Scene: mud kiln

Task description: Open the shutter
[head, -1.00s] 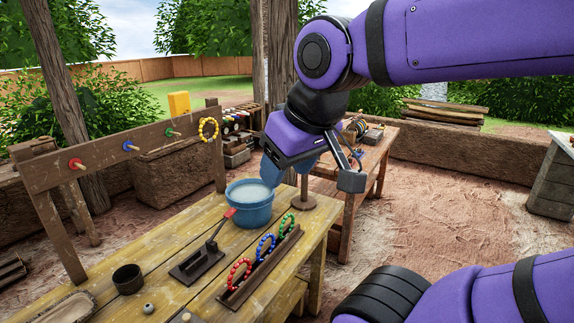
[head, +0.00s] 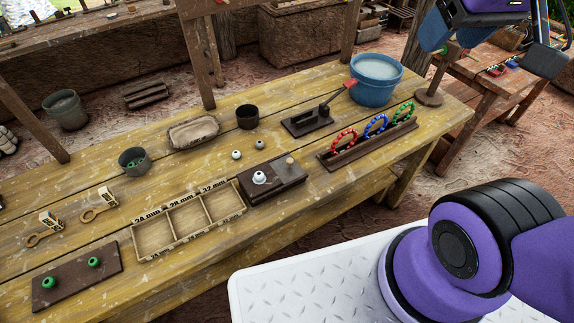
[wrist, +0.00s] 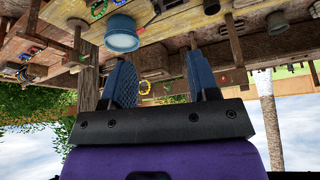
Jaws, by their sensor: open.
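I cannot make out a shutter for certain in either view. My gripper shows in the wrist view (wrist: 160,78) with its two blue fingers apart and nothing between them. In the head view, part of my gripper is cut off at the top right, above the far end of the long table (head: 215,135). A dark base with a red-handled lever (head: 312,121) lies on that table, apart from my gripper; I cannot tell what it works.
A blue bucket (head: 374,92) of pale liquid and a rack of bead rings (head: 368,146) stand near the table's right end. A divided tray (head: 190,222), dark block (head: 272,180) and small cups crowd the middle. A second wooden table (head: 490,90) stands at right.

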